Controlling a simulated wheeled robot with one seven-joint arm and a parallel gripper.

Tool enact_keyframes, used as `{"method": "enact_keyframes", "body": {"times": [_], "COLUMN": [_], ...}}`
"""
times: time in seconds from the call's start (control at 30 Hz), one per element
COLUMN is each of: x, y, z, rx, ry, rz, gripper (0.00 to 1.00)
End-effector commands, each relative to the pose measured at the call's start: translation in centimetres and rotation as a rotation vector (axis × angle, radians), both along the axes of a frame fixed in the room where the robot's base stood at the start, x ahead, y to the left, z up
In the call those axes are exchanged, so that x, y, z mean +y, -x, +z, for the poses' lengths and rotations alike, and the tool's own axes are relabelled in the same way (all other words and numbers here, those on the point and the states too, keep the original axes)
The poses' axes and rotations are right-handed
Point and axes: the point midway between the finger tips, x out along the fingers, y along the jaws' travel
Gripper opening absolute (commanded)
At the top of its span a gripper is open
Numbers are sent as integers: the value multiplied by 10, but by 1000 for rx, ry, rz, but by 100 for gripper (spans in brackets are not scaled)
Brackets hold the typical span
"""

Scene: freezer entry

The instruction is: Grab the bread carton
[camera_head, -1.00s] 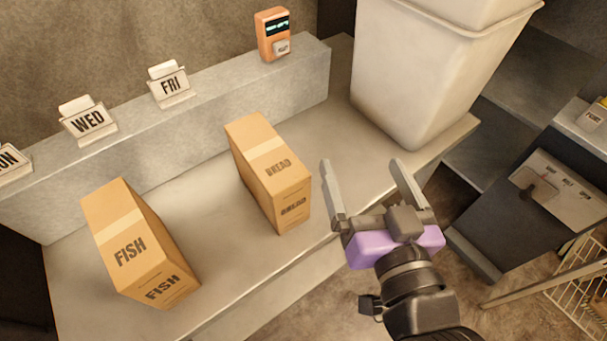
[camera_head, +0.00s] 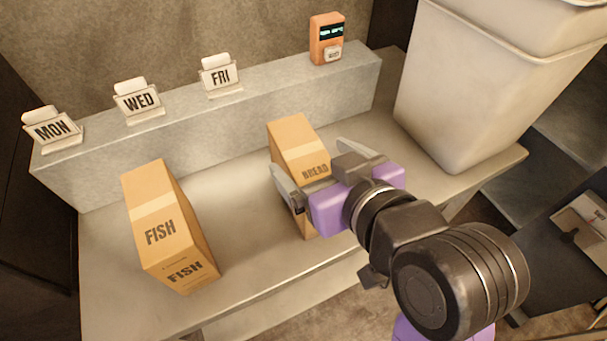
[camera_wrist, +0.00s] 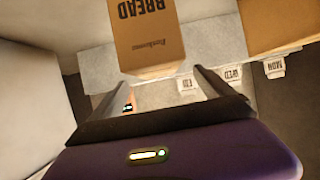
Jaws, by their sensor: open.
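The bread carton (camera_head: 298,137) is a tan box with a pale tape band, standing on the grey counter, partly hidden by my gripper in the head view. My gripper (camera_head: 312,165) is open, with its fingers reaching over the carton, one near each side in the head view. In the wrist view the carton (camera_wrist: 152,40) shows its BREAD lettering upside down, ahead of the open fingers (camera_wrist: 203,85). I cannot tell whether either finger touches it. The fish carton (camera_head: 165,225) stands on the counter to the left, apart from my gripper.
A raised ledge (camera_head: 190,143) at the counter's back holds MON (camera_head: 52,129), WED (camera_head: 137,102) and FRI (camera_head: 219,76) signs and an orange device (camera_head: 327,40). A large pale bin (camera_head: 465,90) stands close on the right. Bare counter (camera_head: 235,215) lies between the cartons.

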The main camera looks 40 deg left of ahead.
Motion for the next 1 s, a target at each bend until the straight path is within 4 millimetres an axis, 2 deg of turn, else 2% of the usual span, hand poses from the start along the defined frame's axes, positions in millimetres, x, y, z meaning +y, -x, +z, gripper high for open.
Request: {"method": "enact_keyframes", "body": {"times": [0.4,0.67,0.77,1.0], "x": [38,41,41,41], "y": [-19,-20,-20,-20], "z": [-26,-28,-28,-28], "rx": [0,0,0,0], "ry": [0,-1,-1,-1], "rz": [-1,-2,-2,-2], "gripper": [92,92,76,29]}}
